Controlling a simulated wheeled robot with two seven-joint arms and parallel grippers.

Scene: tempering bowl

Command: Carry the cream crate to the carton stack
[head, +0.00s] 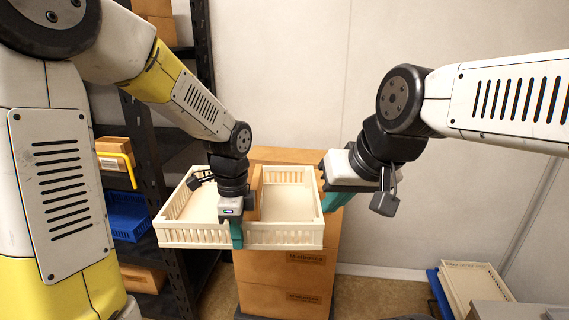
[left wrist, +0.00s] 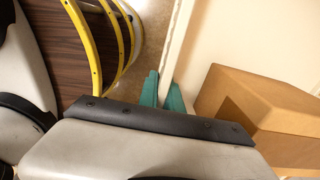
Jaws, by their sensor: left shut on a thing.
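The cream crate (head: 285,236) has slatted walls and appears level. My left gripper (head: 237,232) is shut on its near wall; the teal fingers (left wrist: 163,92) pinch that wall in the left wrist view. A brown box (head: 257,190) appears to stand inside the crate, partly hidden by my left wrist; it also shows in the left wrist view (left wrist: 260,105). The carton stack (head: 285,272) is below and behind the crate, which overhangs it to the left. I cannot tell whether they touch. My right gripper (head: 338,196) is beside the crate's right end; its finger gap is unclear.
A dark shelf rack (head: 170,200) stands left, close to the crate, holding a blue bin (head: 128,217) and cartons. A pale wall (head: 300,75) closes the back. Floor shows to the right of the stack.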

